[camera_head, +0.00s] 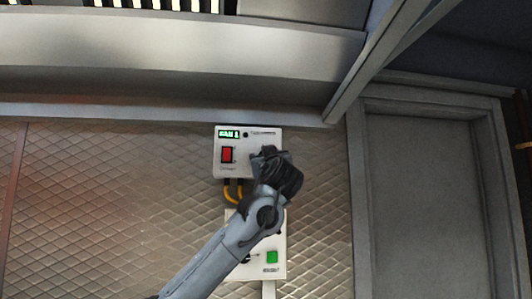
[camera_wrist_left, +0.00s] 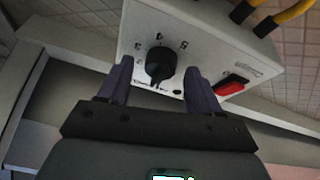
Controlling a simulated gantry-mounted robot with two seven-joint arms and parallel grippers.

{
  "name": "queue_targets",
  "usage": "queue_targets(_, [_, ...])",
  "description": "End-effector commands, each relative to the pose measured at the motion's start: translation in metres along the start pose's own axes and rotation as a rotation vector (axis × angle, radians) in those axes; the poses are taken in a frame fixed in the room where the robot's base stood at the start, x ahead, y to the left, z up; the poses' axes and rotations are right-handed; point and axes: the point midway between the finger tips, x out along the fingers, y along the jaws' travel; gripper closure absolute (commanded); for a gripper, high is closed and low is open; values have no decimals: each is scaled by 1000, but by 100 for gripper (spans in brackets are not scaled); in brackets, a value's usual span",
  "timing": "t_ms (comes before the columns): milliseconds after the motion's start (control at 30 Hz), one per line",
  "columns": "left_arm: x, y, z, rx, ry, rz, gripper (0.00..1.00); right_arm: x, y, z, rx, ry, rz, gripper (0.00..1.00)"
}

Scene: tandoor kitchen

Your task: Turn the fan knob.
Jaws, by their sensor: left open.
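The fan knob (camera_wrist_left: 160,62) is a black round dial with a pointer and numbers around it. It sits on the white control box (camera_head: 219,150), which also shows in the wrist view (camera_wrist_left: 142,20). My left gripper (camera_head: 268,155) is at the right side of the box in the head view and hides the knob there. In the wrist view the left gripper (camera_wrist_left: 158,66) is open, with one finger on each side of the knob. Small gaps show between the fingers and the knob, so it is not gripped. My right gripper is in neither view.
The box has a red switch (camera_head: 227,154), also seen in the wrist view (camera_wrist_left: 232,86), and a green display (camera_head: 229,134). Below it is a second white box (camera_head: 280,240) with a green button (camera_head: 272,257). Yellow cables (camera_head: 232,194) run between. A metal hood (camera_head: 150,60) overhangs above.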

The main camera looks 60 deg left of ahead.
Motion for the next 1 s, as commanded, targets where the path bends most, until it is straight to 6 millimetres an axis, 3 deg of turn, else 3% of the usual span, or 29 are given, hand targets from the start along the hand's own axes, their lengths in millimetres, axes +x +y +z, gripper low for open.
queue_targets(333, [3, 0, 1, 1, -1, 0, 36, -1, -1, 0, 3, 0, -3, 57])
queue_targets(700, [2, 0, 1, 1, 0, 0, 92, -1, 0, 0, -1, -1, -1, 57])
queue_targets(1000, [2, -1, 3, 32, -4, 12, 92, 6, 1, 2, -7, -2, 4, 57])
